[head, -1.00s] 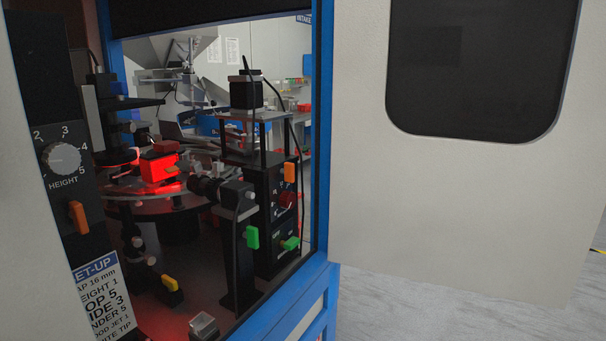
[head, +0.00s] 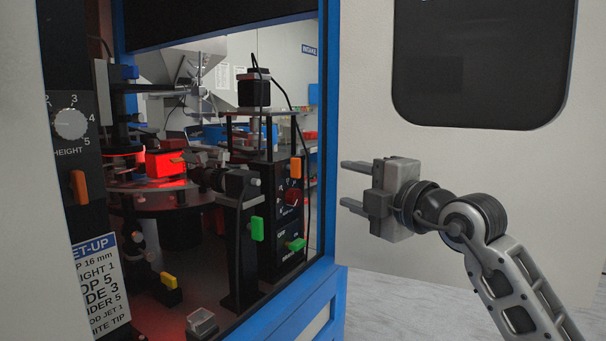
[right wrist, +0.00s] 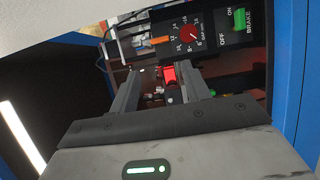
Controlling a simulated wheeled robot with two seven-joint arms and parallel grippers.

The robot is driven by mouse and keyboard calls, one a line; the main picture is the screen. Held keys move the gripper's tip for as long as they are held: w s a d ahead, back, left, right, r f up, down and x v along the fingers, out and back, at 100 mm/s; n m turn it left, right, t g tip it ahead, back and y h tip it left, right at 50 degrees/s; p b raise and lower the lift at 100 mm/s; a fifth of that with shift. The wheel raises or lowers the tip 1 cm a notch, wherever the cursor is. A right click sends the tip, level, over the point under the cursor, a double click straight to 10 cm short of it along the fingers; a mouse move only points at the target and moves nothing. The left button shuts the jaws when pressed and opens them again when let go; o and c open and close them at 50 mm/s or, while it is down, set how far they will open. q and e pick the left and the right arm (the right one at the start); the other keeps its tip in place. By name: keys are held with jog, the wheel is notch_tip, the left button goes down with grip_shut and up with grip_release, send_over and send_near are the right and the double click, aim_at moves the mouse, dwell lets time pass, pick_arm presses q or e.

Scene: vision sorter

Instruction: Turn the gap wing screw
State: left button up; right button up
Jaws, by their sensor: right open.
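A red dial (head: 291,197) with a number scale sits on a black panel inside the cabinet; it shows larger in the right wrist view (right wrist: 190,36). An orange wing-like tab (head: 296,168) stands just above the dial, likely the gap wing screw; it also shows in the right wrist view (right wrist: 157,41). My right gripper (head: 347,184) is open and empty, outside the doorway and right of the dial in the head view. Its fingers (right wrist: 158,88) point into the cabinet in the right wrist view, apart from the tab. My left gripper is out of view.
The blue door frame (head: 328,130) stands between gripper and panel in the head view. Green tabs (head: 257,228), a camera (head: 215,180) and a red-lit block (head: 165,163) are inside. A height dial (head: 70,124) and set-up card (head: 97,285) are at left.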

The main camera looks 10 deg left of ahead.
aim_at(299, 169)
jog(key=p+x, duration=0.1)
jog(key=x, duration=1.3)
jog(key=shift+w+a, duration=0.1)
jog(key=shift+a, duration=0.15)
jog(key=c, duration=0.7)
